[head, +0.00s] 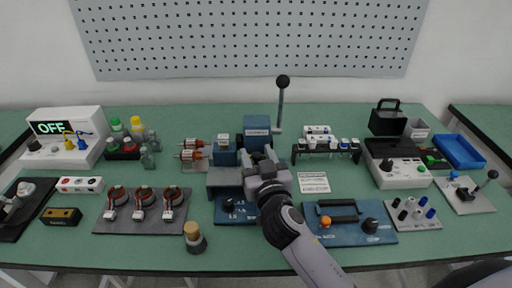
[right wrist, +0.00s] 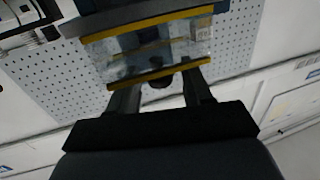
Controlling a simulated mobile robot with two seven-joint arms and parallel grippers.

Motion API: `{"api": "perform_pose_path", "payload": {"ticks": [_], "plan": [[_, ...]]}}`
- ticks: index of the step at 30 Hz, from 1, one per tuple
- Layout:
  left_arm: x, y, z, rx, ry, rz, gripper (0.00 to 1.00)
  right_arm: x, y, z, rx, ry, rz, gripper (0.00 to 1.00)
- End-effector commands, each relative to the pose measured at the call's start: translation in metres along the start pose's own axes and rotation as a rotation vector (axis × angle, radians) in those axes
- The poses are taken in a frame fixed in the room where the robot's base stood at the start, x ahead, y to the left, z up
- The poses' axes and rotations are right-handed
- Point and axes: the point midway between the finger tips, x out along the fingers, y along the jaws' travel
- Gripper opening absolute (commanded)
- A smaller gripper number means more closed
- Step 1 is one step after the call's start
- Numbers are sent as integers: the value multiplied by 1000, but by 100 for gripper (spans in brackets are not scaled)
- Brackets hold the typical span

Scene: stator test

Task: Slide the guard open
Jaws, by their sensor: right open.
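The guard is a clear panel (right wrist: 150,58) with yellow strips along two edges, in the right wrist view. A dark round knob (right wrist: 161,79) sits by its lower strip. My right gripper (right wrist: 160,88) is open, with one finger on each side of the knob; I cannot tell whether they touch it. In the head view my right gripper (head: 262,160) is in front of the blue machine (head: 257,128) with an upright black-knobbed lever (head: 281,95), and it hides the guard there. My left gripper is not in view.
A blue panel with a knob (head: 231,210) lies below the machine. A small rack (head: 326,148) stands right of the machine. Green table shows between items.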

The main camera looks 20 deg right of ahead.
Motion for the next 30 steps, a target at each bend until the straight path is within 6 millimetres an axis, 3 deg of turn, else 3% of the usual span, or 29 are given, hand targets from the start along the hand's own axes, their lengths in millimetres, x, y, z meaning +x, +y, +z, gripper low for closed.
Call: {"api": "perform_pose_path", "payload": {"ticks": [14,18,19,30], "plan": [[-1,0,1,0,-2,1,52,-2,-2,0,1,-1,1,50],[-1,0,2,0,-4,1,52,-2,-2,0,1,-1,1,4],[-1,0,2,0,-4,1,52,-2,-2,0,1,-1,1,0],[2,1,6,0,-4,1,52,9,-2,1,0,1,3,0]]}}
